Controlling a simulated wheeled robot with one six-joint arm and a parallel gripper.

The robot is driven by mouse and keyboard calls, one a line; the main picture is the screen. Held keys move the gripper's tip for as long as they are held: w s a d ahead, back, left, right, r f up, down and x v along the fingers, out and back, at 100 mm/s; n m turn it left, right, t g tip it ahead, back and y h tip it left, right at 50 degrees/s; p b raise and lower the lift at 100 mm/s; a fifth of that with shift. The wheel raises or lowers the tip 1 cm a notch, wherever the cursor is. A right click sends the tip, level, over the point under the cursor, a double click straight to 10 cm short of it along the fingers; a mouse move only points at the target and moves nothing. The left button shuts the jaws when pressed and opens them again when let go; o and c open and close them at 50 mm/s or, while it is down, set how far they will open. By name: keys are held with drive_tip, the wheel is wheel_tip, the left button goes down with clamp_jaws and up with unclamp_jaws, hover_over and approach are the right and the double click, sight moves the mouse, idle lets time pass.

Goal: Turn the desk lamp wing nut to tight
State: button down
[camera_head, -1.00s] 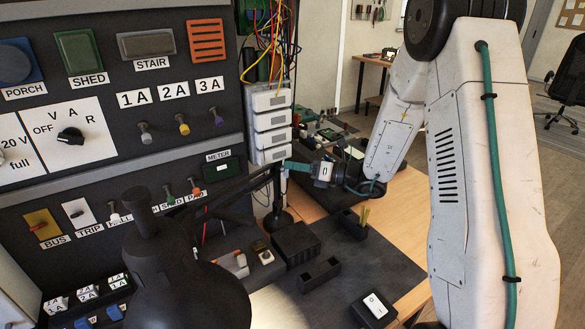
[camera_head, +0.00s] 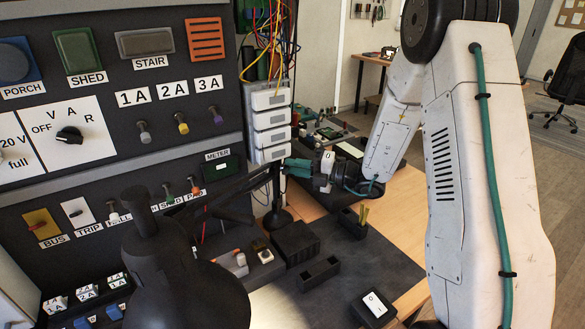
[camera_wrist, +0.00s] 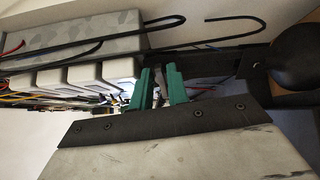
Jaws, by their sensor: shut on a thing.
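The black desk lamp (camera_head: 185,285) stands in the foreground of the head view. Its dark arm (camera_head: 232,207) runs back to a joint beside the white modules. My gripper (camera_head: 287,168) is at that joint, reaching in from the right with its teal fingers. In the wrist view, the two teal fingers of my gripper (camera_wrist: 157,78) are close together with a narrow gap. The gripper is shut on the lamp's wing nut, which the fingers hide. How tight the nut is cannot be seen.
White stacked modules (camera_head: 270,123) with loose wires (camera_head: 280,30) above them are close left of my gripper. The control panel (camera_head: 110,170) fills the left. A black box (camera_head: 296,242) and a rocker switch (camera_head: 373,307) sit on the dark mat (camera_head: 375,265).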

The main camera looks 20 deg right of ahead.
drive_tip(key=shift+s+a+f+m, duration=0.2)
drive_tip(key=shift+a+m, duration=0.05)
drive_tip(key=shift+m, duration=0.25)
drive_tip(key=c, duration=1.6)
unclamp_jaws()
drive_tip(key=shift+a, duration=0.15)
drive_tip(key=shift+o, duration=0.2)
drive_tip(key=v, duration=0.8)
drive_tip(key=shift+w, duration=0.2)
